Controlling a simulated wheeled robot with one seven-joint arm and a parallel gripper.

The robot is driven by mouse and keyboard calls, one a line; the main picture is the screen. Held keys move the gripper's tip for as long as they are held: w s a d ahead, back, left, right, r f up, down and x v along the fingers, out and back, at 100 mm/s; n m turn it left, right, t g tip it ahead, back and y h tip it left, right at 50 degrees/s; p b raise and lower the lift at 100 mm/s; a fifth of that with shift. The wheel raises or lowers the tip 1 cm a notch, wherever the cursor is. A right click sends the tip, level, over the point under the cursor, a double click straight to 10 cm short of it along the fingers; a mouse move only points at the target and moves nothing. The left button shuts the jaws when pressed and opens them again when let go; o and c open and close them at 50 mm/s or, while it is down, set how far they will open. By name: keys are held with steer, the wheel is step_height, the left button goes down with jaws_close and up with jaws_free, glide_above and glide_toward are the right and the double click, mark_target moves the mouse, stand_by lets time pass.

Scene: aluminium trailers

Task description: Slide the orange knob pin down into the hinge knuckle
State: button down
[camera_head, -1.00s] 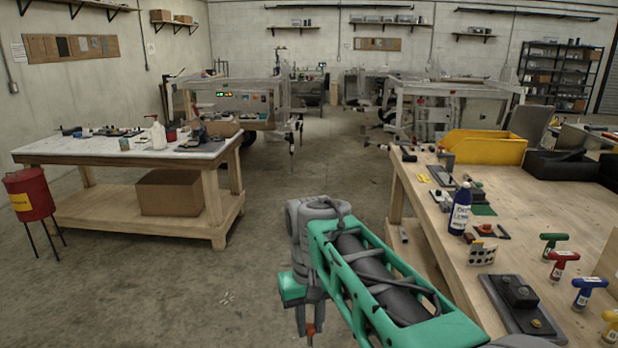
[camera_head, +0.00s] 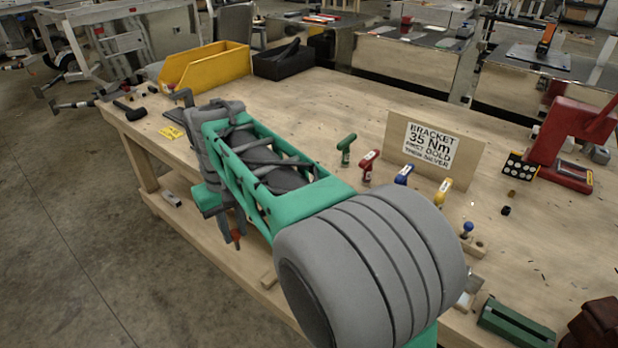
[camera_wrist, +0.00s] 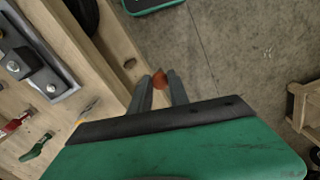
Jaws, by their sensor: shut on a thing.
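My gripper (camera_head: 233,228) hangs fingers-down at the near left edge of the wooden bench, over the floor side. It is shut on the orange knob pin (camera_head: 236,238). In the wrist view the orange-red knob (camera_wrist: 159,79) shows between the two grey fingertips (camera_wrist: 158,90); the rest of the pin is hidden. The wrist view also shows a dark grey plate with raised metal blocks (camera_wrist: 35,68) on the bench at left. I cannot tell whether it carries the hinge knuckle. The pin is apart from it, with bare bench edge and floor below.
A yellow bin (camera_head: 205,66) and black bin (camera_head: 281,60) sit at the back. A red stand (camera_head: 565,145) is at right. Floor (camera_head: 60,240) is free at left.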

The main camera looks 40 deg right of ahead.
steer(key=s+d+r+m+p, duration=0.1)
steer(key=s+d, duration=0.5)
steer(key=d, duration=0.4)
steer(key=s+d+r+m+p, duration=0.15)
steer(key=s+d, duration=0.35)
steer(key=d, duration=0.5)
steer(key=s+d+r+m, duration=0.1)
steer(key=s+d+m, duration=0.1)
steer(key=s+d, duration=0.6)
steer(key=s+d+r+m+p, duration=0.1)
steer(key=s+d, duration=0.3)
steer(key=s, duration=0.4)
steer(key=s+d+m, duration=0.1)
steer(key=s+d, duration=0.4)
steer(key=s, duration=0.3)
steer(key=shift+n, duration=0.25)
step_height(320, 180, down, 10)
steer(key=shift+s+a+r+p, duration=0.1)
steer(key=shift+r+p, duration=0.05)
steer(key=shift+p, duration=0.75)
steer(key=c, duration=1.2)
jaws_free()
steer(key=shift+c, duration=0.2)
steer(key=shift+r, duration=0.15)
